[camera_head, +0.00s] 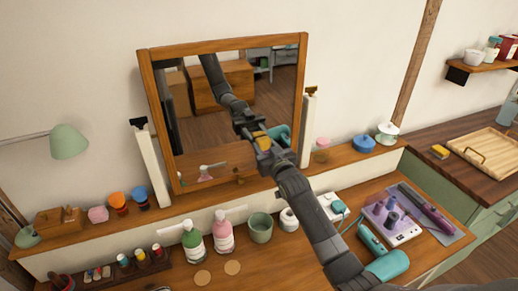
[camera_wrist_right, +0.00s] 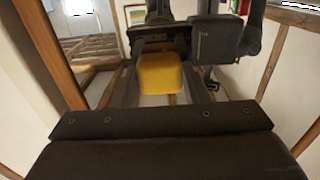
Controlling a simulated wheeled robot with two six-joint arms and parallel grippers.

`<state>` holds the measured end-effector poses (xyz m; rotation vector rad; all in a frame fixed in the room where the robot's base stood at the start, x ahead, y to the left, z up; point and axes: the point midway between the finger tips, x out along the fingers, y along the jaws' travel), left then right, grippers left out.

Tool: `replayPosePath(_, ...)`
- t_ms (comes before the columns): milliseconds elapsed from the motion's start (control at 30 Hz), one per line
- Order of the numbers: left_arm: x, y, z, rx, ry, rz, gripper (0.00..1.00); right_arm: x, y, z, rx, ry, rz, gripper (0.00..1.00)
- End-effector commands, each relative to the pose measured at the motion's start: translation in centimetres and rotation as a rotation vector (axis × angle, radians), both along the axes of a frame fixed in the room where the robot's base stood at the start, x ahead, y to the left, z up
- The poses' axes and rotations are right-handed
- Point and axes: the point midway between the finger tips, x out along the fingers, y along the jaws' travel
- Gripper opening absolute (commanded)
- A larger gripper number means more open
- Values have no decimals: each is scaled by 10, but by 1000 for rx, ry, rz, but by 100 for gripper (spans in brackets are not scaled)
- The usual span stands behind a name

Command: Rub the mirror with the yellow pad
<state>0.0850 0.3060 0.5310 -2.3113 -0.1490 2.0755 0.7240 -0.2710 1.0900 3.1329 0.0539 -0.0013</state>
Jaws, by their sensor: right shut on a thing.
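The mirror (camera_head: 262,88) stands tilted in a wooden frame at the back of the dressing table, and its glass reflects my arm and the room. My right gripper (camera_head: 264,146) is in front of the lower right part of the glass. It is shut on the yellow pad (camera_head: 262,142), which also shows between the fingers in the right wrist view (camera_wrist_right: 160,74). The pad is close to the glass, but I cannot tell whether it touches. My left gripper is not in view.
A green bottle (camera_head: 192,242), a pink bottle (camera_head: 223,232) and a green cup (camera_head: 260,228) stand below the mirror. A teal hair dryer (camera_head: 386,265) lies near my right forearm. Another yellow block (camera_head: 440,151) lies on the right counter beside a wooden tray (camera_head: 490,146).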

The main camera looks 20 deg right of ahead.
Motion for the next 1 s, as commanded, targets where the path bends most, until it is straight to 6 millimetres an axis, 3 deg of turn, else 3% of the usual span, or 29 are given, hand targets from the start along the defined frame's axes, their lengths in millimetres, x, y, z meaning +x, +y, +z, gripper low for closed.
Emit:
replayPosePath(667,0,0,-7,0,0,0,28,0,-43,0,-2,-1,-1,23)
replayPosePath(1000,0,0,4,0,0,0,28,1,-34,4,2,0,0,23)
